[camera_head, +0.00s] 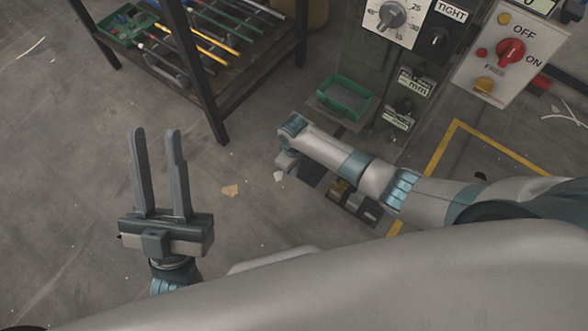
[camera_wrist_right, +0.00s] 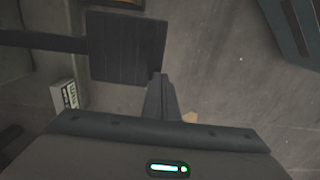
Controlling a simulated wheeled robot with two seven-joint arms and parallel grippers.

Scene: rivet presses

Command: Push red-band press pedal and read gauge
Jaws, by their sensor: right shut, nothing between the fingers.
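A dark ribbed pedal plate (camera_wrist_right: 127,48) on a bar fills the upper middle of the right wrist view. In the head view a dark plate (camera_head: 313,172) shows beside my right wrist, partly behind the arm. My right gripper (camera_wrist_right: 160,82) is shut and empty, its fingertips at the plate's lower right corner; I cannot tell whether they touch it. In the head view my right gripper (camera_head: 287,161) points down and is mostly hidden by the wrist. My left gripper (camera_head: 155,133) is open and empty above bare floor. I see no red band and no clear gauge face.
A panel has a numbered dial (camera_head: 392,14), a TIGHT switch (camera_head: 437,38) and mm plates (camera_head: 415,82). A box with a red ON/OFF knob (camera_head: 510,51) stands right. A green bin (camera_head: 345,97) and small pedal-like blocks (camera_head: 340,190) are near my right arm. A tool rack (camera_head: 208,100) stands upper left.

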